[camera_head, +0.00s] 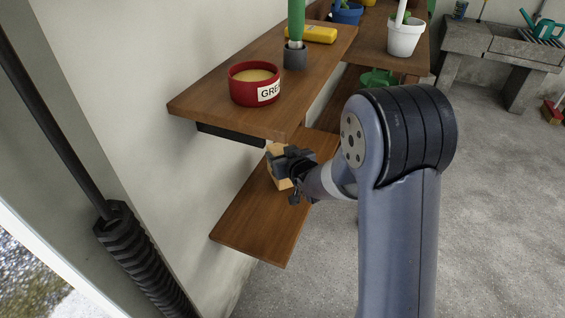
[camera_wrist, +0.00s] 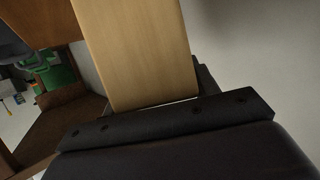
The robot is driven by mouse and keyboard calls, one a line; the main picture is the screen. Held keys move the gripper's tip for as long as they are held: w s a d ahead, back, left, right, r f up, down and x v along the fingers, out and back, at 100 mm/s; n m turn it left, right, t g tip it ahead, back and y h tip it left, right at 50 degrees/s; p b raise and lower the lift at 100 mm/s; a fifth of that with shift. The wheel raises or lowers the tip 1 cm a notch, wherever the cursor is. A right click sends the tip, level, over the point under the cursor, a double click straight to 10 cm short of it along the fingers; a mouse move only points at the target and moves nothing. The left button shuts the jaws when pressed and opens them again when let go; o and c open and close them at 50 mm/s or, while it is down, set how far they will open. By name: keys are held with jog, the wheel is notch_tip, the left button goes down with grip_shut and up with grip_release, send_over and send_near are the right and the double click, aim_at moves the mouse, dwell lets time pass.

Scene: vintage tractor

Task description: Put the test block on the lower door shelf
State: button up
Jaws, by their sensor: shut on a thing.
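The test block (camera_head: 277,178) is a light wooden block, held by my gripper (camera_head: 283,165) between the two wall shelves. In the wrist view the block (camera_wrist: 138,50) fills the upper middle, in front of the dark gripper body. My gripper is shut on it. The lower door shelf (camera_head: 251,226) is a brown wooden board fixed to the wall. The block is over this shelf's inner part. Whether it touches the board cannot be told, since my gripper hides part of it.
The upper shelf (camera_head: 215,97) lies close above my gripper. It bears a red pot (camera_head: 242,92) with a label, a green-handled tool (camera_head: 296,22) and a yellow case (camera_head: 318,35). The near end of the lower shelf is bare. A stone sink (camera_head: 488,43) stands far right.

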jog(key=shift+f, duration=1.1)
jog(key=shift+f+b, duration=0.2)
jog(key=shift+b, duration=0.2)
jog(key=o, duration=1.1)
jog(key=shift+o, duration=0.2)
jog(key=shift+r, duration=0.15)
jog(key=shift+s+r+p, duration=0.15)
jog(key=shift+p, duration=0.2)
jog(key=p+v, duration=0.1)
jog(key=v, duration=1)
jog(key=shift+s+d+p, duration=0.2)
jog(key=shift+s+p, duration=0.1)
jog(key=shift+p, duration=0.05)
